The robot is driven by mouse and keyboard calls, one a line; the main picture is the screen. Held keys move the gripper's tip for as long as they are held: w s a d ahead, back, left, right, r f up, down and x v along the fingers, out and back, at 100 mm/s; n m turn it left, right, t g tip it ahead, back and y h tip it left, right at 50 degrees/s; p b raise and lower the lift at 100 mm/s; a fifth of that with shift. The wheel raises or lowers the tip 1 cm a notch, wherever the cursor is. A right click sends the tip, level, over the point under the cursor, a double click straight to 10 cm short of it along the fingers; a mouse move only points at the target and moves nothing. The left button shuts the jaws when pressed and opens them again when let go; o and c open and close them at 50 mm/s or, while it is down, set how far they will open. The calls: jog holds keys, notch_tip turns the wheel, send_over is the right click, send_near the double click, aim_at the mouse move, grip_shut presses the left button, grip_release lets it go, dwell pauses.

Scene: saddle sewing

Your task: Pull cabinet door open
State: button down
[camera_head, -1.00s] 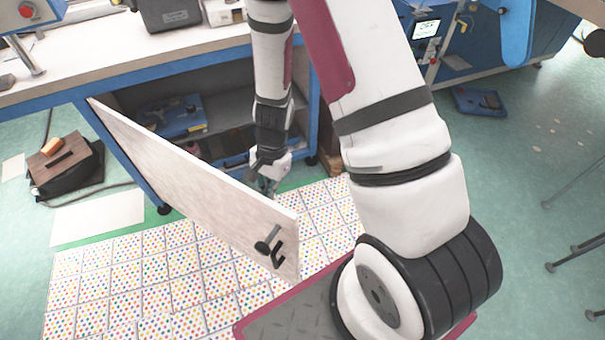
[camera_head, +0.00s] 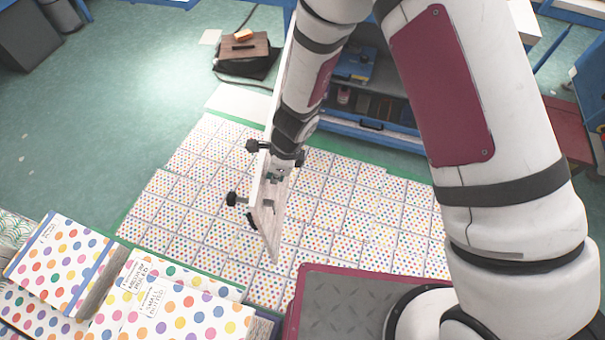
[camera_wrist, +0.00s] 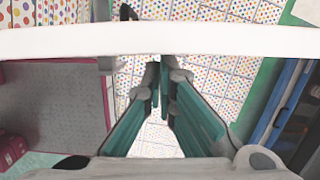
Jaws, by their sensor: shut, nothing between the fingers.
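The pale cabinet door (camera_head: 268,228) stands swung out from the cabinet and is seen nearly edge-on in the head view. Its black handle parts (camera_head: 236,199) stick out on its left side. My gripper (camera_head: 273,178) is at the door's inner side, near its free end. In the wrist view the door's edge (camera_wrist: 60,42) is a white band across the picture, just beyond my gripper (camera_wrist: 164,75). The teal fingers are closed together with nothing between them. Whether they touch the door I cannot tell. The open cabinet (camera_head: 385,110) shows right of the door.
Dotted sheets (camera_head: 340,215) cover the floor under the door. Stacked dotted boxes (camera_head: 70,265) stand at the lower left. A dark bag with a brown board (camera_head: 245,50) lies on the floor beyond the door. Green floor (camera_head: 120,110) is clear at the left.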

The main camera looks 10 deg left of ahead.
jog(key=a+m+p, duration=0.1)
jog(key=a, duration=1.4)
jog(key=shift+a+p, duration=0.3)
jog(key=shift+w+d, duration=0.1)
